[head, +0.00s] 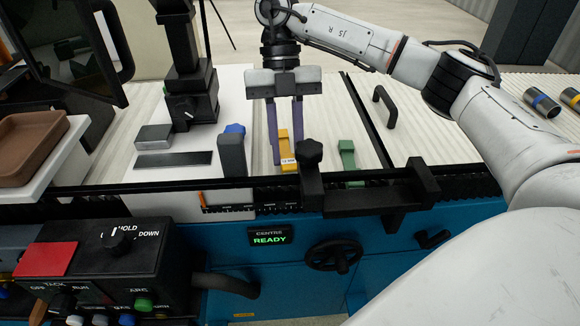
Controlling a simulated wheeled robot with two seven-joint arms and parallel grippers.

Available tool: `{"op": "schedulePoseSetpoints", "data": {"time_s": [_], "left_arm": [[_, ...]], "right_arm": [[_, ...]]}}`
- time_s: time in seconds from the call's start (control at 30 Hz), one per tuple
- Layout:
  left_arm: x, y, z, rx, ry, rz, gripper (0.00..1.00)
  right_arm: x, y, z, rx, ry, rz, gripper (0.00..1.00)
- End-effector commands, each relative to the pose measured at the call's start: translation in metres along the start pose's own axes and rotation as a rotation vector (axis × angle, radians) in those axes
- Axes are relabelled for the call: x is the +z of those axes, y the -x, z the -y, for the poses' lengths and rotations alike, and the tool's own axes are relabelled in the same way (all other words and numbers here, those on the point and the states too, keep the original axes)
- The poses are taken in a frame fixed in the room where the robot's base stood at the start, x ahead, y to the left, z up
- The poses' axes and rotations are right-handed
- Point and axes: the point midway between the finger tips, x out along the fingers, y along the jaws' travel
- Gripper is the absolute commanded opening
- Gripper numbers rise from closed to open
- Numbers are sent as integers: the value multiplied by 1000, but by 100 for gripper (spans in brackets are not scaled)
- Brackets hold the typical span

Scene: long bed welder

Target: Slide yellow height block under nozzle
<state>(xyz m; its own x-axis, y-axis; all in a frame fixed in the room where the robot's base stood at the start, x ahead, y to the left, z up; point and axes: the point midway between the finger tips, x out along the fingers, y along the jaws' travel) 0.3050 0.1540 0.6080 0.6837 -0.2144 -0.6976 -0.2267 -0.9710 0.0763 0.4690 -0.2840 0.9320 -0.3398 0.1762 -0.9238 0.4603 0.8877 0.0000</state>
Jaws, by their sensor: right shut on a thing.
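The yellow height block (287,162) stands on the pale bed just behind the black front rail, with a small white label on its face. My right gripper (285,145) reaches down from above with its two purple fingers around the block, shut on it. The fingertips partly hide the block's sides. A black upright head with a knob (190,100) stands to the left of the block; I cannot make out a nozzle tip on it. My left gripper is not in view.
A dark grey upright block (231,155) stands between the black head and the yellow block. A green block (347,155) is to the right, past a black clamp knob (309,152). A control box (100,265) fills the lower left.

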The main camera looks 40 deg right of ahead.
Motion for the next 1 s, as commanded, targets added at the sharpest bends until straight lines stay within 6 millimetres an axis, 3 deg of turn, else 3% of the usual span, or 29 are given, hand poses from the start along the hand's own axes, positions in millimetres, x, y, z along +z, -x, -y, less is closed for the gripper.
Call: {"op": "schedulePoseSetpoints", "data": {"time_s": [0.3, 0.77, 0.8, 0.9, 1.0], "left_arm": [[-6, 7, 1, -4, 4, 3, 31], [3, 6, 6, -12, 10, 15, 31], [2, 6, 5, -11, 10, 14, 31], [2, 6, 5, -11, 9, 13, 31], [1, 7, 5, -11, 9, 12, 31]], "right_arm": [[-34, -13, 1, -3, 2, -1, 0], [-32, -26, 0, 0, 1, -1, 0], [-32, -26, 0, 0, 1, 0, 24], [-32, -26, 0, 0, 1, 0, 41], [-32, -26, 0, 0, 1, 0, 42]]}}
